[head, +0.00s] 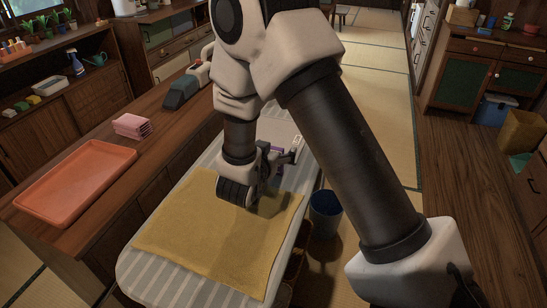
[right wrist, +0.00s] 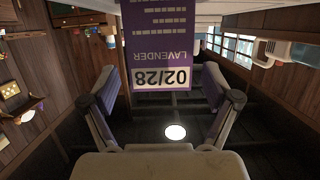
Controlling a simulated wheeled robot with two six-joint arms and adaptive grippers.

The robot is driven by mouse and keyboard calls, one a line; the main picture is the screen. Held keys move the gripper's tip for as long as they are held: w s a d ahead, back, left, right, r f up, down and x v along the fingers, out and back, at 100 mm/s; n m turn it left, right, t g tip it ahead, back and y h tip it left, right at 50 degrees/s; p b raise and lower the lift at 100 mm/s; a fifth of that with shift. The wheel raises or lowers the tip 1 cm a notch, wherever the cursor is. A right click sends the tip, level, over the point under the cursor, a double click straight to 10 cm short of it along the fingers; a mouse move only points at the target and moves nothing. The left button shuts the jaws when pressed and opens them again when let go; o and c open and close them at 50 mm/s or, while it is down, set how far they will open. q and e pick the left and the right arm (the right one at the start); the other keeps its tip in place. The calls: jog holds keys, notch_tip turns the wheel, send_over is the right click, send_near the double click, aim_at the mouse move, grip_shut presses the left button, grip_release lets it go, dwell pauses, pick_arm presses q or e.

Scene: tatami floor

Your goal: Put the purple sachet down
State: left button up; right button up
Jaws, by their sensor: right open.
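In the head view my right gripper (head: 277,162) is low over the striped ironing board (head: 146,279), just beyond the yellow cloth (head: 215,235). My left gripper is out of view.
A wooden counter on the left carries an orange tray (head: 35,208), a stack of pink items (head: 131,126) and a grey-green appliance (head: 181,92). A blue bucket (head: 325,213) stands on the floor right of the board.

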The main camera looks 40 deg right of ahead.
jog(key=shift+a+r, duration=0.1)
jog(key=shift+a, duration=0.05)
jog(key=c, duration=1.1)
